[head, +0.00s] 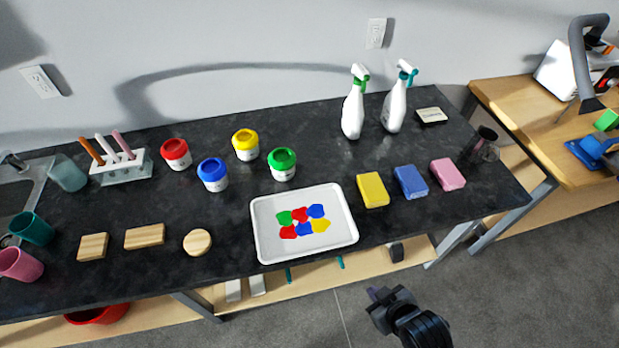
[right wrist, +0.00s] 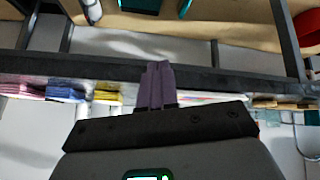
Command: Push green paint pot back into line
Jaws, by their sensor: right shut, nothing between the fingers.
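The green paint pot (head: 282,164) stands upright on the black counter, behind the white tray. The blue pot (head: 213,174) stands to its left, a little nearer the front. The yellow pot (head: 245,144) and red pot (head: 176,154) stand farther back and to the left. My right gripper (head: 377,294) is in front of the counter's front edge, well apart from the pots. It is shut and empty; its purple fingers (right wrist: 156,84) meet in the right wrist view. My left gripper is not in view.
The white tray (head: 262,235) with colored blobs lies between the counter's front edge and the green pot. Yellow (head: 372,190), blue (head: 410,182) and pink (head: 447,174) sponges lie to its right. Two spray bottles (head: 353,108) (head: 396,103) stand behind. Wooden pieces (head: 145,236) lie left of the tray.

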